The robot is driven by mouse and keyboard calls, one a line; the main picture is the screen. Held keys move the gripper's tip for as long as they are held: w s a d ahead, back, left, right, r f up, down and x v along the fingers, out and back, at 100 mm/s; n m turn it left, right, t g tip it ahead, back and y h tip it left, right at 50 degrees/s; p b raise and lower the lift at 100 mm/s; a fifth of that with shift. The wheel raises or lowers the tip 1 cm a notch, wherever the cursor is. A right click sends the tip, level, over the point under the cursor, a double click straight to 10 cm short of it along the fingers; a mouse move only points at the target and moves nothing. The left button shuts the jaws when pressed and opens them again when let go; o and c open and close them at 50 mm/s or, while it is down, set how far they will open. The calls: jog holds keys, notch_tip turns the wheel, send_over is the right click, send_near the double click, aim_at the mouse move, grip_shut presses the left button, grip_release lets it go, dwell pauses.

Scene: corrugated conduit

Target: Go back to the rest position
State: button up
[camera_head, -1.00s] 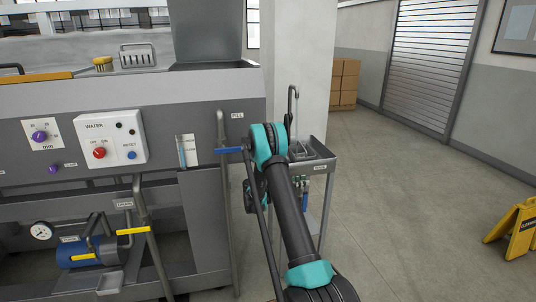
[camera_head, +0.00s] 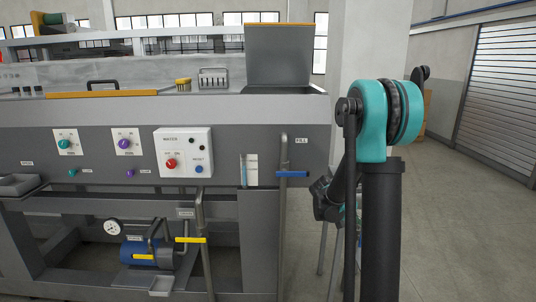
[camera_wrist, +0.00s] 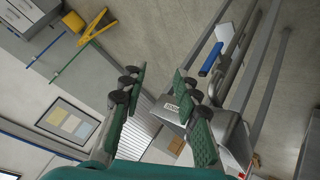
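My gripper (camera_wrist: 157,85) shows in the wrist view with its two green-padded fingers spread apart and nothing between them. In the head view my dark and teal arm stands upright and folded at the right of the machine. The gripper itself is not clear there, as the arm links hide most of that area. The wrist view is tilted, with the blue-handled pipe (camera_wrist: 210,58) beyond the right finger.
The grey machine (camera_head: 110,113) fills the left, with the white WATER panel (camera_head: 183,152), a blue FILL lever (camera_head: 292,174) and a yellow lever (camera_head: 190,240). A pale pillar (camera_head: 365,45) stands behind my arm. Open floor (camera_head: 455,240) lies at right. A yellow floor sign (camera_wrist: 95,42) shows in the wrist view.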

jog(key=s+a+f+n+t+y, duration=0.1)
jog(key=s+a+n+y, duration=0.3)
jog(key=s+a, duration=0.4)
jog(key=s+a+f+n+y, duration=0.2)
jog(key=s+a+n+y, duration=0.2)
jog(key=s+a, duration=0.5)
jog(key=s+y, duration=0.1)
jog(key=s, duration=0.7)
jog(key=shift+a+f+t, duration=0.15)
jog(key=shift+f+t, duration=0.15)
jog(key=shift+t, duration=0.1)
